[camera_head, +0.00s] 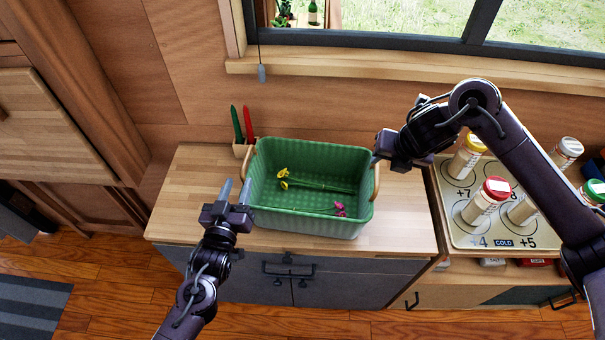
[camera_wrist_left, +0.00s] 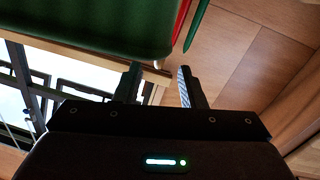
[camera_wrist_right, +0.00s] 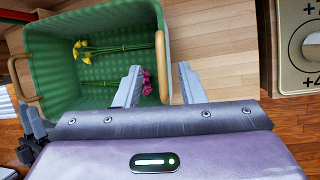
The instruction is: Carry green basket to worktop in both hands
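The green basket (camera_head: 305,226) stands upright on the wooden worktop (camera_head: 185,215) and has a wooden handle at each end. Yellow flowers (camera_head: 284,178) and pink flowers (camera_head: 340,209) lie inside it. My left gripper (camera_head: 235,189) is open and empty just left of the basket, near its left handle (camera_head: 249,160). In the left wrist view its fingers (camera_wrist_left: 159,84) are apart, below the basket's dark green wall. My right gripper (camera_head: 375,158) is open by the right handle (camera_head: 376,182). In the right wrist view that handle (camera_wrist_right: 162,66) appears between the parted fingertips; I cannot tell whether they touch it.
A small holder (camera_head: 243,149) with a green and a red utensil stands behind the basket's left corner. On the right, a tray (camera_head: 457,230) holds several lidded jars. A window sill (camera_head: 330,66) runs along the back. Bare worktop shows left and right of the basket.

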